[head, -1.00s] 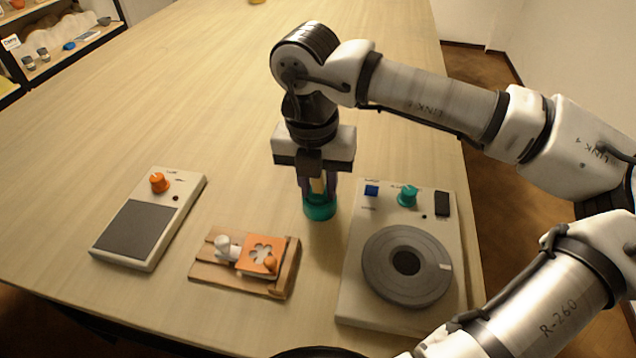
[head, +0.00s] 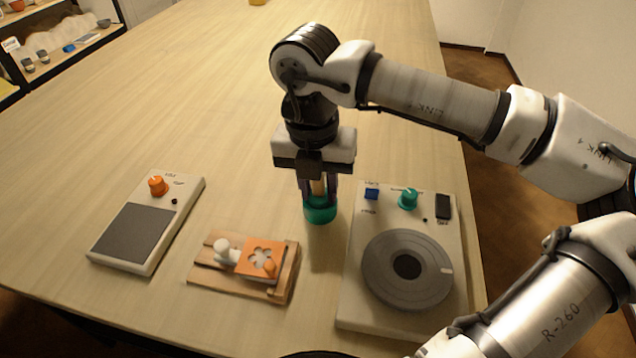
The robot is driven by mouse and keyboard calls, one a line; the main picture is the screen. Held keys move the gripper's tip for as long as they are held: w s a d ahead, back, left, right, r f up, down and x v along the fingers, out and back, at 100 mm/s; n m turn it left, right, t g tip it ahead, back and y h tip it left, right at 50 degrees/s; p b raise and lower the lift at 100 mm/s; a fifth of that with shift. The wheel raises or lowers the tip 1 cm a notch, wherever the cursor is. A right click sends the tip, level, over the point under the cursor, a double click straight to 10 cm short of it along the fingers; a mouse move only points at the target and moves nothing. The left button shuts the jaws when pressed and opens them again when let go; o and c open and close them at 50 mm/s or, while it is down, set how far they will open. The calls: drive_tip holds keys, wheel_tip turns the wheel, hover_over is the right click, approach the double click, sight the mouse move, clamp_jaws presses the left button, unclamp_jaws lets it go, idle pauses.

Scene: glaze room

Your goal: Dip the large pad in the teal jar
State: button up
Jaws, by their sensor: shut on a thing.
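The teal jar (head: 320,212) stands on the table left of the wheel device. My gripper (head: 319,188) points straight down over it and is shut on a pale tan handle (head: 318,187), which runs down between the fingers into the jar's mouth. The lower end of the held thing, where a pad would be, is hidden by the jar and the fingers. The fingertips are at the jar's rim; I cannot tell whether they touch it.
A device with a grey turntable (head: 378,270), a teal knob and a blue button stands close to the right. A wooden board (head: 205,280) with an orange flower stencil and a white piece lies front left. A device with an orange knob (head: 157,185) stands further left.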

drive_tip(key=shift+d+r+p, duration=0.1)
drive_tip(key=shift+d+p, duration=0.05)
drive_tip(key=shift+p, duration=0.25)
drive_tip(key=shift+r+p, duration=0.8)
drive_tip(key=shift+r, duration=1.05)
drive_tip(key=shift+w, duration=0.1)
